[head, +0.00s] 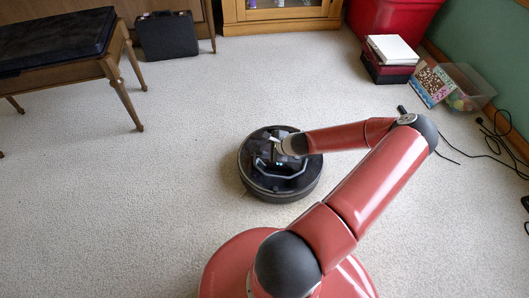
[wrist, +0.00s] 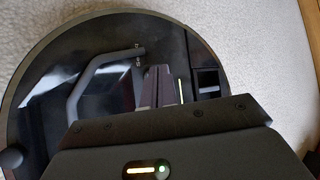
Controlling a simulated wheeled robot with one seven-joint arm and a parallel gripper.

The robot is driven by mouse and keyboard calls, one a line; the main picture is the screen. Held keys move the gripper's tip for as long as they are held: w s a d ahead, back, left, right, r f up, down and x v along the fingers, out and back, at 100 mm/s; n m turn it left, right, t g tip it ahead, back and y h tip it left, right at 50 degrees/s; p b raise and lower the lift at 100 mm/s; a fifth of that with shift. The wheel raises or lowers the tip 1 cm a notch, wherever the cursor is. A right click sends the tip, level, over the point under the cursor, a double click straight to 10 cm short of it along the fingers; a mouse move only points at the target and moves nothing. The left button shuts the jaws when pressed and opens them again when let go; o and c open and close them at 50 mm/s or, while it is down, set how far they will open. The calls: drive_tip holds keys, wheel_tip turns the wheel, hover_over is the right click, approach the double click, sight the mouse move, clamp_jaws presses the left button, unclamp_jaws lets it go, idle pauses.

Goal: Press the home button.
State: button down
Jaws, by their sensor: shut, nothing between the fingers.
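A round black robot vacuum (head: 262,182) sits on the carpet in the middle of the head view. It also fills much of the wrist view (wrist: 30,85), with a glossy dark top and a grey bent trim piece. My gripper (wrist: 160,74) is shut and empty, its fingers over the vacuum's top. In the head view my dark gripper overlaps the vacuum, and its fingertips are hard to pick out. I cannot tell whether they touch the vacuum. I cannot make out the home button; my gripper's body hides part of the vacuum's top in the wrist view.
Light carpet (head: 180,215) is open around the vacuum. A piano bench (head: 85,70) stands at the left, with a black case (head: 167,36) behind it. A red bin (head: 392,17), boxes (head: 388,68), a clear tub (head: 465,88) and black cables (head: 492,135) lie at the right.

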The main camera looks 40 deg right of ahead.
sight(267, 153)
drive_tip(key=shift+f, duration=0.4)
idle(0.4)
drive_tip(key=shift+r, duration=0.15)
drive_tip(key=shift+r+p, duration=0.6)
drive_tip(key=shift+r, duration=0.1)
drive_tip(key=shift+r+p, duration=1.8)
drive_tip(key=shift+r, duration=0.65)
